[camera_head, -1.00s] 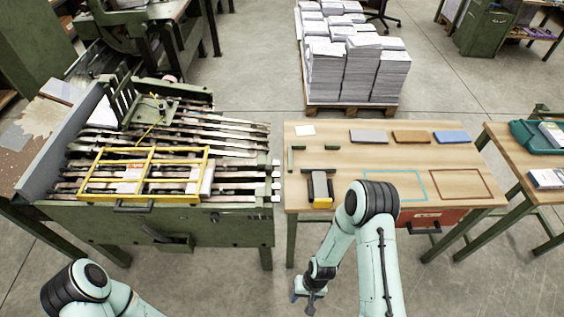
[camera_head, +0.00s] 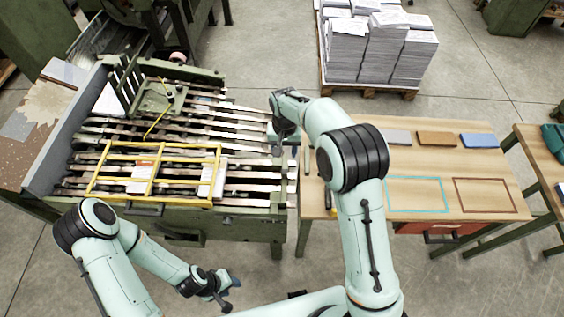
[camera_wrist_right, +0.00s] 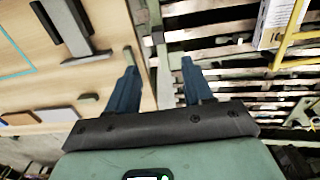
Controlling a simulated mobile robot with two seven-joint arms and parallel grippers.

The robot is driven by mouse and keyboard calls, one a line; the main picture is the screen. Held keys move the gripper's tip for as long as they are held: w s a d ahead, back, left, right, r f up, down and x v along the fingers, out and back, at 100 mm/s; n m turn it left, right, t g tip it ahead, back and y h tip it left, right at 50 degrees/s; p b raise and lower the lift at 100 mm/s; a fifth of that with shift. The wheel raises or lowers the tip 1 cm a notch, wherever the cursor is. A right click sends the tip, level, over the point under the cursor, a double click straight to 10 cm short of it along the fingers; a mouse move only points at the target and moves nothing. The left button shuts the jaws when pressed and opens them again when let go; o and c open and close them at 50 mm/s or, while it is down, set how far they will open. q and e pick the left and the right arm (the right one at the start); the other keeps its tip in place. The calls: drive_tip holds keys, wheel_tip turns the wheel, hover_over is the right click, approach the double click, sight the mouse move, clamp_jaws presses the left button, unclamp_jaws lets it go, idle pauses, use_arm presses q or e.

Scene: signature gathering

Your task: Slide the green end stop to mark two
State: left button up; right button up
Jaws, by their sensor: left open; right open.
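I cannot tell which piece is the end stop, and no mark two is readable. My right gripper (camera_wrist_right: 160,72) is open and empty, over the gap between table and machine. In the head view the right gripper (camera_head: 279,143) reaches down by the machine's right end, and my arm hides part of the table. My left gripper (camera_head: 226,291) is open, low in front of the machine.
The green machine (camera_head: 240,228) with metal rails and a yellow frame (camera_head: 152,176) stands left. The wooden table (camera_head: 450,165) carries grey, brown (camera_head: 437,139) and blue (camera_head: 478,140) blocks along its back. Teal (camera_head: 416,212) and brown outlines mark its front right, which is clear. Paper stacks (camera_head: 375,45) stand behind.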

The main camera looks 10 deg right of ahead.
sight(284, 172)
drive_tip(key=f, duration=1.3)
drive_tip(key=shift+s, duration=0.25)
clamp_jaws()
